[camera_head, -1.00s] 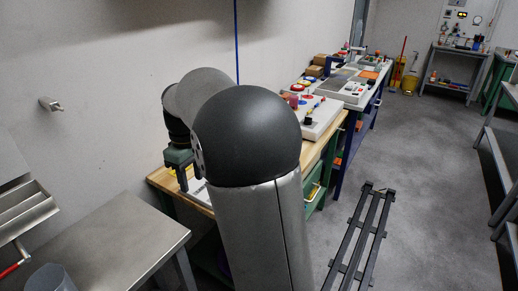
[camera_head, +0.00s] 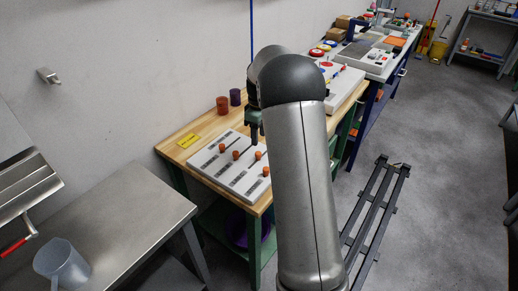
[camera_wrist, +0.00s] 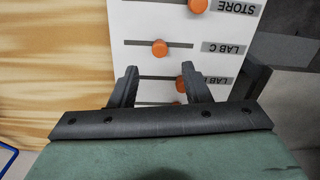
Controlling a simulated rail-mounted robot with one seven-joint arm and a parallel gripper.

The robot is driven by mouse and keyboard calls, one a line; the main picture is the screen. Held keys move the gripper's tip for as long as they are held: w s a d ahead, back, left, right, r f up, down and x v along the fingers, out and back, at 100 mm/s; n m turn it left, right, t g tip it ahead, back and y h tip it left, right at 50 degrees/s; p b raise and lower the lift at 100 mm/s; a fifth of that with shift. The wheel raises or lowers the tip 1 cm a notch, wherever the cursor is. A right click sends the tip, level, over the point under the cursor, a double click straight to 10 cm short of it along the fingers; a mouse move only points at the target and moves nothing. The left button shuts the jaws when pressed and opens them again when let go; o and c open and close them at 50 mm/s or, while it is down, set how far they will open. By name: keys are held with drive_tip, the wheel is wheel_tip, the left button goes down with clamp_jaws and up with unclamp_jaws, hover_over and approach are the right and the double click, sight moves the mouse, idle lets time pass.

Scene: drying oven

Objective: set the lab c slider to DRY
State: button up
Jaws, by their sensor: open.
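A white slider panel (camera_head: 212,166) with several orange knobs lies on the wooden bench. In the wrist view the LAB C label (camera_wrist: 222,48) reads upside down beside a slot. That slot's orange lab c knob (camera_wrist: 160,48) stands near the slot's middle. My gripper (camera_wrist: 160,68) is open and empty, its fingertips just short of the lab c knob, with the knob lined up between them. A second knob (camera_wrist: 181,85) on the neighbouring slider shows partly behind the right finger. In the head view my gripper (camera_head: 255,136) is above the panel's far side. I see no DRY marking that I can read.
The STORE knob (camera_wrist: 197,5) is beyond the lab c slot. A red cup (camera_head: 222,105), a purple cup (camera_head: 235,97) and a yellow label (camera_head: 188,141) are on the bench. Another control panel (camera_head: 342,88) stands to the right. A steel table (camera_head: 120,215) is at left.

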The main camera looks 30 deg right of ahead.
sight(259, 153)
wheel_tip(259, 153, down, 7)
drive_tip(key=shift+s+a+f+p, duration=0.1)
drive_tip(key=shift+f+p, duration=0.05)
drive_tip(key=shift+p, duration=0.3)
